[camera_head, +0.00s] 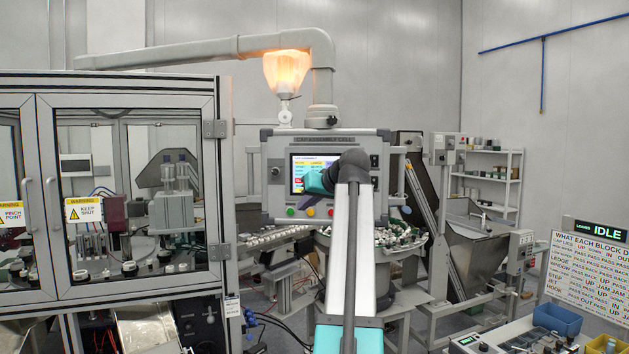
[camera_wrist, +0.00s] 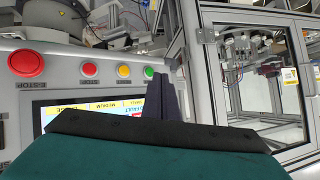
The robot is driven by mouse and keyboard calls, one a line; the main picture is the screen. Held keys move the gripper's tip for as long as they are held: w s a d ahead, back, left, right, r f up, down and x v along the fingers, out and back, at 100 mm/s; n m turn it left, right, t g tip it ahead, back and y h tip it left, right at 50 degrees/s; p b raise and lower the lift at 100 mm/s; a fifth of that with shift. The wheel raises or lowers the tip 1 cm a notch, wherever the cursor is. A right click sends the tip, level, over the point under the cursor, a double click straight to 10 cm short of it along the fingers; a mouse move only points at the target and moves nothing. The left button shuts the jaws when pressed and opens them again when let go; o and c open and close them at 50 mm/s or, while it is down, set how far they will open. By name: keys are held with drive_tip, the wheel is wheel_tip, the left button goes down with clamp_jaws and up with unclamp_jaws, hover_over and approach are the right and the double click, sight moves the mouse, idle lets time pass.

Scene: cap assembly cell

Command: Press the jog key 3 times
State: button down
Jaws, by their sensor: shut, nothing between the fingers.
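The control panel (camera_head: 281,150) hangs on the grey arm, with a lit screen (camera_head: 301,162) partly hidden by my arm. Below the screen are a green button (camera_head: 290,211), a yellow button (camera_head: 310,211) and a red button (camera_head: 331,212). In the wrist view the panel appears turned over, with a large red E-stop (camera_wrist: 26,63), the red button (camera_wrist: 89,69), yellow button (camera_wrist: 123,71) and green button (camera_wrist: 149,73). My gripper (camera_head: 304,203) is shut and empty, its dark fingers beside the green button in the wrist view (camera_wrist: 173,82). I cannot make out a jog label; contact is unclear.
A glazed guard cabinet (camera_head: 225,180) with warning signs stands left of the panel. A bowl (camera_head: 398,240) of caps sits behind my arm. At right are a metal hopper (camera_head: 478,250), shelves (camera_head: 489,178) and a sign board (camera_head: 590,265) under an IDLE display (camera_head: 596,231).

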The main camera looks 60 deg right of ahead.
drive_tip(key=s+r, duration=0.3)
drive_tip(key=r, duration=0.3)
drive_tip(key=shift+s+d+t+h, duration=0.15)
drive_tip(key=shift+t+h, duration=0.15)
drive_tip(key=shift+h, duration=0.1)
drive_tip(key=shift+d, duration=0.15)
drive_tip(key=w+d+b, duration=0.1)
drive_tip(key=w+d, duration=0.3)
drive_tip(key=d, duration=0.3)
drive_tip(key=shift+d, duration=0.3)
drive_tip(key=shift+w+d, duration=0.25)
drive_tip(key=shift+d, duration=0.4)
idle(2.7)
drive_tip(key=shift+a, duration=0.15)
drive_tip(key=shift+s+a, duration=0.3)
drive_tip(key=shift+a, duration=0.2)
idle(0.5)
drive_tip(key=shift+s+a+p, duration=0.1)
drive_tip(key=shift+s+a, duration=0.3)
drive_tip(key=shift+a, duration=0.35)
drive_tip(key=shift+s+a+p, duration=0.1)
drive_tip(key=shift+s+a, duration=0.25)
drive_tip(key=shift+a, duration=0.4)
drive_tip(key=shift+s+a+p, duration=0.1)
drive_tip(key=shift+s+a, duration=0.3)
drive_tip(key=shift+a, duration=0.35)
